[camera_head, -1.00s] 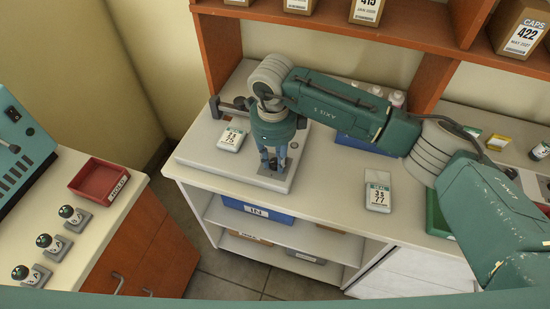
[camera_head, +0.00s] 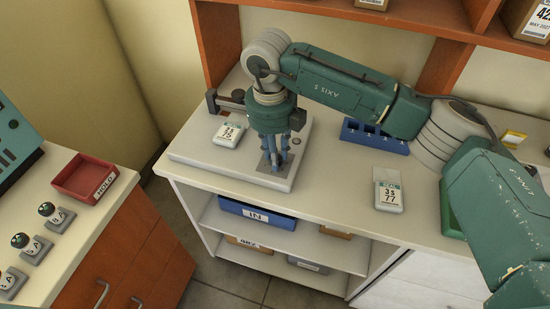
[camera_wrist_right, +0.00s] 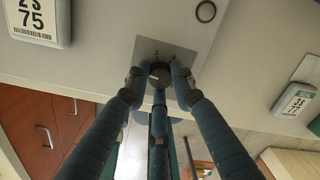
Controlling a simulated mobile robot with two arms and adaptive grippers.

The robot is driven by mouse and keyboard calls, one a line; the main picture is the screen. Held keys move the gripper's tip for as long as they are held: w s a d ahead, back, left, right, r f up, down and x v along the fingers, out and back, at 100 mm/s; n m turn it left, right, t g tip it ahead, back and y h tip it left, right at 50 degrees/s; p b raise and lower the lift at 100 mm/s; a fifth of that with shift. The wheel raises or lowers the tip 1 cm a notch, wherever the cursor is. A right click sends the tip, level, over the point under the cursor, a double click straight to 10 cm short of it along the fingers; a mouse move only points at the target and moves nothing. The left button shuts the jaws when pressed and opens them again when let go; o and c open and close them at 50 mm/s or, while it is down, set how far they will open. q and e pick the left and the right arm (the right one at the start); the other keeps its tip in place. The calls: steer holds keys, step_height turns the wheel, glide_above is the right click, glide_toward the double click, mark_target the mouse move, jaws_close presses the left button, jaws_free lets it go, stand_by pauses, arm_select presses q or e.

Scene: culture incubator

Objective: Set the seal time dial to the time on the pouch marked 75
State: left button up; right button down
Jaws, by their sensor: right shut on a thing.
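The pouch marked 75 (camera_head: 229,134) lies on the left of the grey sealer (camera_head: 205,157); it also shows at the top left of the wrist view (camera_wrist_right: 38,22). The seal time dial (camera_wrist_right: 160,73) is a small dark round knob with a light mark, on a grey plate on the sealer. My right gripper (camera_head: 273,163) points down with its fingers closed around the dial, hiding it in the head view. My left gripper is out of view.
A second pouch (camera_head: 389,196), marked 3 s and 77, lies on the counter to the right. A blue rack (camera_head: 374,137) stands behind my right arm. A red HOLD tray (camera_head: 84,178) and several knobs are on the left counter. A blue IN bin (camera_head: 257,214) is on the shelf below.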

steer(key=shift+m+b, duration=0.35)
steer(key=shift+m, duration=0.35)
steer(key=c, duration=1.5)
jaws_free()
steer(key=shift+o, duration=0.2)
steer(key=shift+r, duration=0.1)
step_height(320, 180, up, 12)
steer(key=shift+s+a, duration=0.15)
steer(key=shift+a, duration=0.1)
